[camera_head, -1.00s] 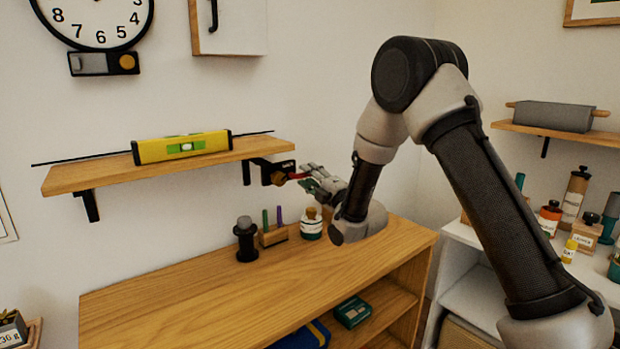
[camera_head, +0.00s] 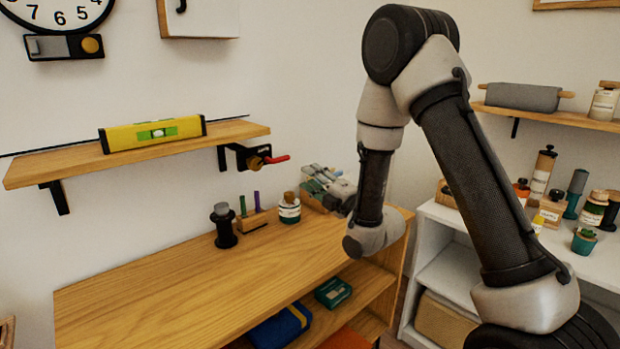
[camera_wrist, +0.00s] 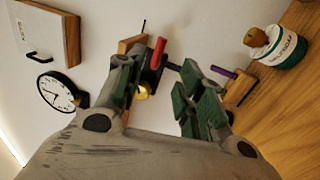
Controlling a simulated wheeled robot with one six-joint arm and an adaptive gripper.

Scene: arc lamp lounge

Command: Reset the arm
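My gripper (camera_head: 326,188) is above the back right of the wooden cabinet top, with my arm bent over it. In the wrist view its two green-padded fingers (camera_wrist: 160,85) are spread apart with nothing between the pads. A red lever (camera_head: 276,159) with a brass-coloured part sits on a dark mount at the right end of the wall shelf. In the wrist view the red lever (camera_wrist: 158,52) shows beyond the fingers. In the head view the gripper is right of and below the lever, with a gap between them.
A yellow spirit level (camera_head: 155,133) lies on the wall shelf (camera_head: 60,166). On the cabinet top (camera_head: 150,290) stand a black cylinder (camera_head: 224,228), a small pen rack (camera_head: 254,218) and a labelled jar (camera_head: 290,208). A white shelf unit (camera_head: 450,240) with several bottles is at right.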

